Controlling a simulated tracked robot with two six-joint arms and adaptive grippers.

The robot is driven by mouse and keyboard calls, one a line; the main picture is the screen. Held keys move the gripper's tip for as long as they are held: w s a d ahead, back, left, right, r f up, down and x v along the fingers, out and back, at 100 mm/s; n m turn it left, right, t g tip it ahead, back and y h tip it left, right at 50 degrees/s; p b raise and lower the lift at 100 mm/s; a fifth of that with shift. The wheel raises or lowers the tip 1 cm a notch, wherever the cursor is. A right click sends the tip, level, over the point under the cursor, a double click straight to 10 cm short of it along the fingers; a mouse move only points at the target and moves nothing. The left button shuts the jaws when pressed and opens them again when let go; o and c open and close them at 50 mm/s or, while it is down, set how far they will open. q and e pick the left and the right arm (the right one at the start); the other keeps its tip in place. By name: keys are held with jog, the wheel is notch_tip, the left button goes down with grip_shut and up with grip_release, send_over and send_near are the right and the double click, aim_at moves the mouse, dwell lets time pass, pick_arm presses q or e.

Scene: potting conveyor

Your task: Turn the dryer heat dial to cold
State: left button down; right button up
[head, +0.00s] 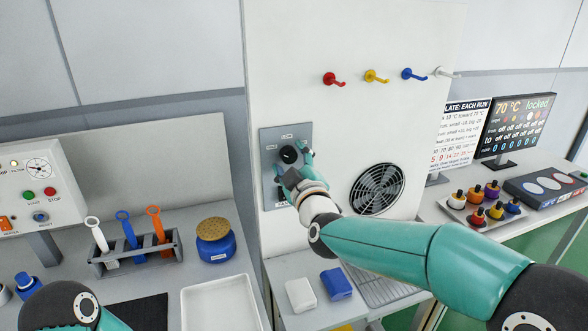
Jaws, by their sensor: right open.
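The black heat dial (289,155) sits on a grey panel (269,137) on the white wall cabinet. The panel carries small labels too small to read, so I cannot tell the dial's setting. My right gripper (291,164) is open at the dial, with a finger to each side and just below it. I cannot tell whether the fingers touch the dial. The gripper hides the lower part of the panel. My left arm shows only as a link at the bottom left; its gripper is out of view.
A round fan grille (377,188) is right of the panel. Red (333,79), yellow (376,76), blue (413,74) and white hooks stick out above. Below are a white block (300,295), a blue block (336,284) and a tool rack (137,256).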

jog(key=v, duration=1.1)
jog(key=shift+s, duration=0.45)
jog(key=shift+d+f, duration=0.1)
jog(key=shift+f, duration=0.05)
